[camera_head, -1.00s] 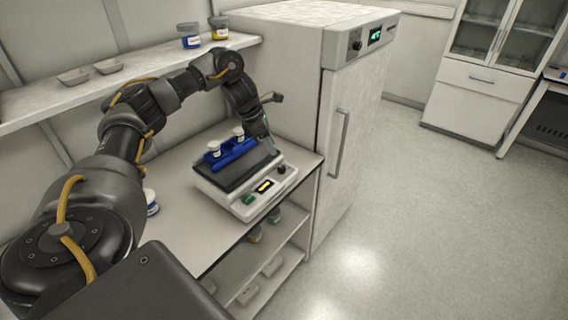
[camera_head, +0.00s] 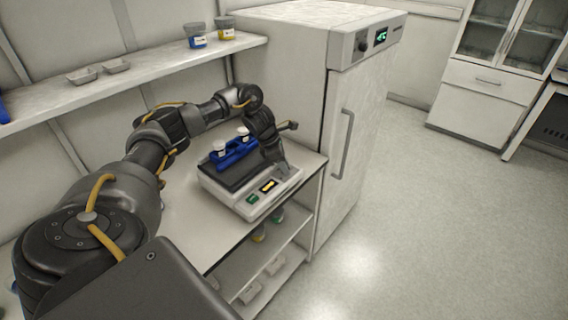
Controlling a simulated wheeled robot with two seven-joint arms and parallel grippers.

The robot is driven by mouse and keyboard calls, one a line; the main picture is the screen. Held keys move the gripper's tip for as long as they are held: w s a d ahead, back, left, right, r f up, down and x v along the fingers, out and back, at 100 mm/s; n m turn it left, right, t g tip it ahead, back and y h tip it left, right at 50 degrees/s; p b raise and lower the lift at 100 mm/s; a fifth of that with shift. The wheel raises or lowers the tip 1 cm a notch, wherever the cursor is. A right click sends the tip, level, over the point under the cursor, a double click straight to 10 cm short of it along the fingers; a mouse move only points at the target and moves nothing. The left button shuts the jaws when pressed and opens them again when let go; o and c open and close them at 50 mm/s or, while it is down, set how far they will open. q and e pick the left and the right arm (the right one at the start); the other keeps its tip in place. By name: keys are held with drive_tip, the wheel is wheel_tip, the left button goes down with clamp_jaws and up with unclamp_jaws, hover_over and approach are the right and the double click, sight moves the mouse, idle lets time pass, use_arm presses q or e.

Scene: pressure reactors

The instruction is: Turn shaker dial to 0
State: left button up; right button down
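The shaker (camera_head: 226,196) is a white box with a dark top plate, standing on the bench beside the tall white cabinet. Its front panel has a green switch (camera_head: 252,198) and a lit yellow display (camera_head: 268,186). A blue rack (camera_head: 238,157) with white-capped vials (camera_head: 219,147) sits on the shaker plate. My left gripper (camera_head: 281,168) points down at the right end of the front panel. It covers the dial, which I cannot make out. Whether its fingers are open or closed on the dial is not clear. My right gripper is out of view.
The tall cabinet (camera_head: 338,185) with a green readout rises close behind and right of the shaker. A wall shelf (camera_head: 130,75) with jars (camera_head: 195,36) and small trays (camera_head: 81,77) runs above the bench (camera_head: 195,235). Open floor lies to the right.

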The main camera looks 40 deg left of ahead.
use_arm(q)
drive_tip(key=shift+f, duration=0.15)
drive_tip(key=c, duration=0.7)
